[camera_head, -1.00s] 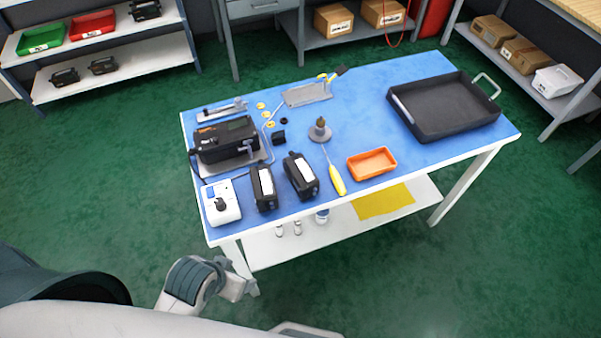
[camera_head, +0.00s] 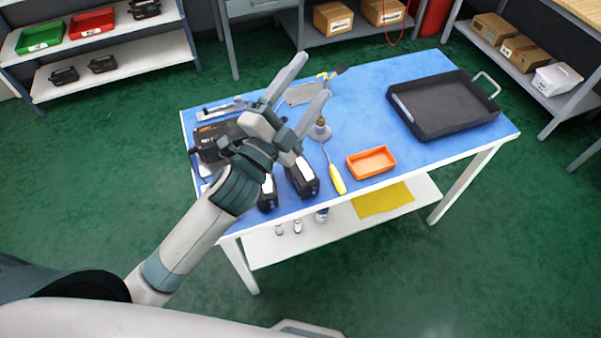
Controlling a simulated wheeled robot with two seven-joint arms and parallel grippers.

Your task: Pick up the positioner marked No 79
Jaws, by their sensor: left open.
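Two small black positioners with white labels stand near the front edge of the blue-topped table. The right one (camera_head: 302,178) shows beside my wrist; the left one (camera_head: 268,195) is mostly hidden behind my arm. A larger black unit (camera_head: 210,139) at the table's left is partly covered by my arm. No marking No 79 can be read on any of them. My left gripper (camera_head: 308,80) is open and empty, above the table's left half, its two fingers pointing up and to the right in the picture. My right gripper is not in view.
A black tray (camera_head: 440,128) with a handle stands at the table's right. An orange bin (camera_head: 371,162), a yellow-handled screwdriver (camera_head: 337,180) and a grey round-based part (camera_head: 320,131) lie mid-table. The blue surface (camera_head: 365,95) between tray and parts is clear.

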